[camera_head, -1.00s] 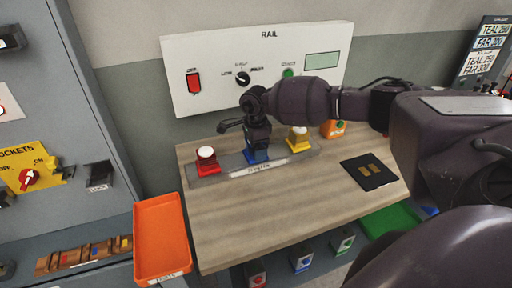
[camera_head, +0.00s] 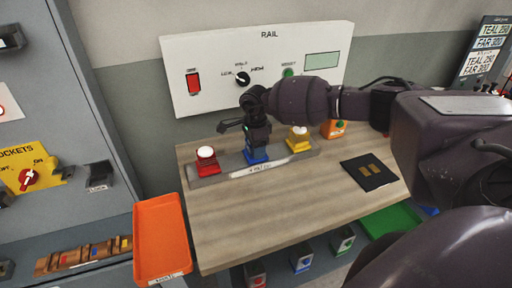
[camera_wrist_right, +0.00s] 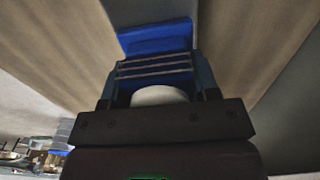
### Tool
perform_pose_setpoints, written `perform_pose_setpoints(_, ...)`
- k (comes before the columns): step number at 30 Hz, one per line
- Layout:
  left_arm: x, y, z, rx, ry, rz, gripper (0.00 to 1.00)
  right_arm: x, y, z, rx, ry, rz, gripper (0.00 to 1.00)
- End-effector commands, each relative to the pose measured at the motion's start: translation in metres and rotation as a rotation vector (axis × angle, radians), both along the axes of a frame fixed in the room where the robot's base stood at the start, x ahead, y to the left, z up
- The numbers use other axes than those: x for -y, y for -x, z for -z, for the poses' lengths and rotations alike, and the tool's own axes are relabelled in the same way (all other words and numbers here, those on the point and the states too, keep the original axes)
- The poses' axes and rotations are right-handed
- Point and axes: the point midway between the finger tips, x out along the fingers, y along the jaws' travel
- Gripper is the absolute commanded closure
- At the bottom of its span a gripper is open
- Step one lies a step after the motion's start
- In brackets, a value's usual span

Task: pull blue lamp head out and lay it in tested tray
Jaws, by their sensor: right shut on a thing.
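The blue lamp head (camera_head: 256,154) stands in the middle of a grey rail strip (camera_head: 208,182) on the wooden bench, between a red and a yellow one. My right gripper (camera_head: 257,142) comes down over it from above and is shut on it. In the right wrist view the blue body (camera_wrist_right: 155,38) and a pale dome (camera_wrist_right: 159,95) show between the jaws. I cannot tell whether it is still seated in the rail. An orange tray (camera_head: 160,238) lies at the left; its front label is too small to read. My left gripper is not in view.
The red lamp head (camera_head: 207,163) and yellow lamp head (camera_head: 298,140) stand close on either side. A black pad (camera_head: 369,172) lies on the bench at right. A green tray (camera_head: 392,220) shows below the bench edge. The bench front is clear. The RAIL panel (camera_head: 255,65) is behind.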

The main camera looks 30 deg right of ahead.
Motion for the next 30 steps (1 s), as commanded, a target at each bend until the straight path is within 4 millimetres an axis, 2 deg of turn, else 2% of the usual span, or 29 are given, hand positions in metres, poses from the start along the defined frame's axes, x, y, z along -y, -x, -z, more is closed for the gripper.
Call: perform_pose_setpoints(30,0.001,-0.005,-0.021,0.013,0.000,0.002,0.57,0.000,0.000,-0.034,0.001,0.000,0.000,0.83)
